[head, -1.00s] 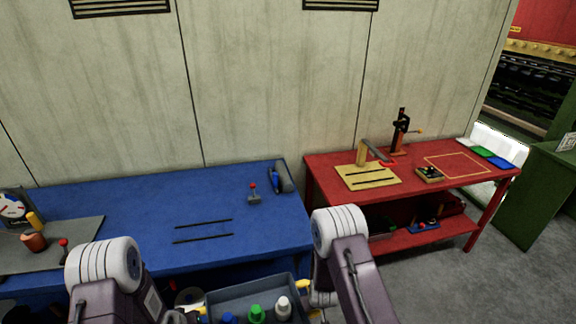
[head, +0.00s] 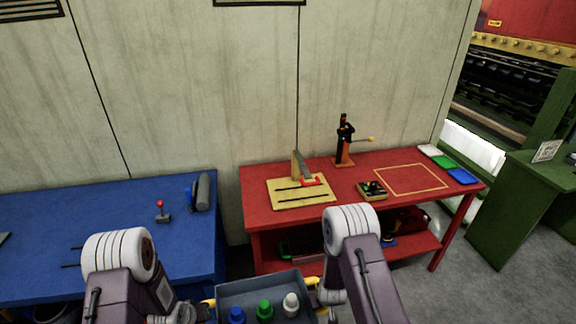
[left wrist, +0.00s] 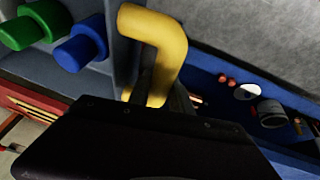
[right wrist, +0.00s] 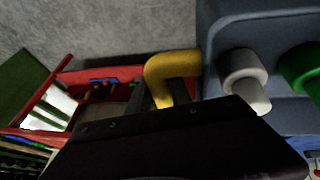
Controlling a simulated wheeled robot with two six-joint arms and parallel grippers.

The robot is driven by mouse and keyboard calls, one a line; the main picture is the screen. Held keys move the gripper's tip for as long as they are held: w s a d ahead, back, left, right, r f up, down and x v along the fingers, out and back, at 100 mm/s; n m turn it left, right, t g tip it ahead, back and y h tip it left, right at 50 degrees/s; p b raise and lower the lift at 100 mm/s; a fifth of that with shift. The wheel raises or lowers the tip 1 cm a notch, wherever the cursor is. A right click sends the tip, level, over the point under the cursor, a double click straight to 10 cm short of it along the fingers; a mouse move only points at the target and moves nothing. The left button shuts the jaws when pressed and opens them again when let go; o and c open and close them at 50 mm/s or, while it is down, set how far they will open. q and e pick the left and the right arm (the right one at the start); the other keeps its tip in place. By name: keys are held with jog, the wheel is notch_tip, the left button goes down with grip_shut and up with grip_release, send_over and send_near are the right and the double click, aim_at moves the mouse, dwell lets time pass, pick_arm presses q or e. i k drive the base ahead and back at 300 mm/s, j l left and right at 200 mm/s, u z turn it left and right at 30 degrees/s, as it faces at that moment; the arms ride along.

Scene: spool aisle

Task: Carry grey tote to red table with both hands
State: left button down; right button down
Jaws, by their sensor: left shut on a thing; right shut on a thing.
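The grey tote (head: 250,288) is at the bottom middle of the head view, held in front of me between both arms. It carries a blue, a green and a white bottle. My left gripper (head: 207,308) is shut on the tote's left yellow handle, which shows in the left wrist view (left wrist: 165,45). My right gripper (head: 318,286) is shut on the right yellow handle, which shows in the right wrist view (right wrist: 170,70). The fingertips are partly hidden in both wrist views. The red table (head: 350,205) stands ahead and to the right, beyond the tote.
On the red table are a tan board (head: 302,203) with a tool, a black press (head: 343,140), a small box (head: 371,190) and coloured trays (head: 445,163). An orange-outlined area (head: 411,179) is bare. The blue table (head: 110,215) is left; a green table (head: 520,200) is right.

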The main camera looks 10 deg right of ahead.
aim_at(409, 178)
jog(key=i+l, duration=0.1)
jog(key=l, duration=0.45)
jog(key=i+l, duration=0.1)
jog(key=l, duration=1)
jog(key=i+l, duration=0.15)
jog(key=l, duration=0.45)
jog(key=i+l, duration=0.1)
jog(key=l, duration=0.3)
jog(key=i+l, duration=0.1)
jog(key=l, duration=0.25)
jog(key=i+l, duration=0.15)
jog(key=l, duration=0.25)
jog(key=i+l+z, duration=0.1)
jog(key=l, duration=0.3)
jog(key=i+l, duration=0.1)
jog(key=l, duration=0.25)
